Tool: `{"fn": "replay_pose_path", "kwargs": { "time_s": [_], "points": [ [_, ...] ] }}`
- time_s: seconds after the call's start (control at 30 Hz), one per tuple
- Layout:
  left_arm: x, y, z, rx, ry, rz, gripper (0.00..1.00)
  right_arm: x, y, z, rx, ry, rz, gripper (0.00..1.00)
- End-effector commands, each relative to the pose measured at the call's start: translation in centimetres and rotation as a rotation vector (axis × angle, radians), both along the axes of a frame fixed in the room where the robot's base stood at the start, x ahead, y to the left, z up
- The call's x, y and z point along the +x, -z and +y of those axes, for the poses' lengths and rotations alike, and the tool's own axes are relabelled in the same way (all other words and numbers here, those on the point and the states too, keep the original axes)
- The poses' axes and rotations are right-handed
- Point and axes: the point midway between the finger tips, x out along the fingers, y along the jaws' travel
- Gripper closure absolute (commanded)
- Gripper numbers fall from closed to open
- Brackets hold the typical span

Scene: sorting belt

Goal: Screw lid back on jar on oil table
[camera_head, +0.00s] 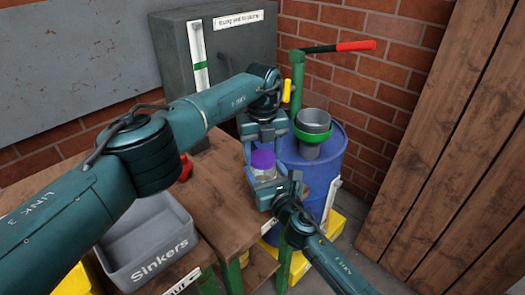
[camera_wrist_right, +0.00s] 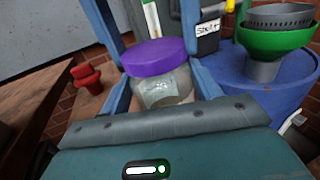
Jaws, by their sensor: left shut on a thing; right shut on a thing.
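The clear glass jar (camera_head: 264,175) is upright beside the blue drum, with the purple lid (camera_head: 263,159) on its mouth. Both also show in the right wrist view, the lid (camera_wrist_right: 158,57) directly above the jar (camera_wrist_right: 168,88). My left gripper (camera_head: 262,158) comes down from above and is shut on the lid, one finger on each side. My right gripper (camera_head: 268,188) comes from the lower right and is shut around the jar's body. How tightly the lid sits on the thread cannot be told. The jar's base is hidden by my right gripper.
A wooden table (camera_head: 215,185) lies left of the jar. A grey "Sinkers" bin (camera_head: 150,240) is at its front. The blue drum (camera_head: 325,165) carries a green funnel (camera_head: 313,135) and a pump with a red handle (camera_head: 356,46). A red object (camera_wrist_right: 93,90) stands on the table.

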Motion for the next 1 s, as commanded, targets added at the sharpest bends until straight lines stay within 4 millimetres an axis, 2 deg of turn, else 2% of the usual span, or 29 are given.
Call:
{"fn": "replay_pose_path", "kwargs": {
  "time_s": [0.8,1.0],
  "points": [
    [0.02,0.10,0.00,0.001,1.801,0.000,0.70,0.03,0.05,-0.10,0.000,0.002,0.001,1.00],
    [0.02,0.11,-0.01,0.001,2.135,0.000,0.70,0.03,0.06,-0.10,0.000,0.002,0.001,1.00]
  ]
}}
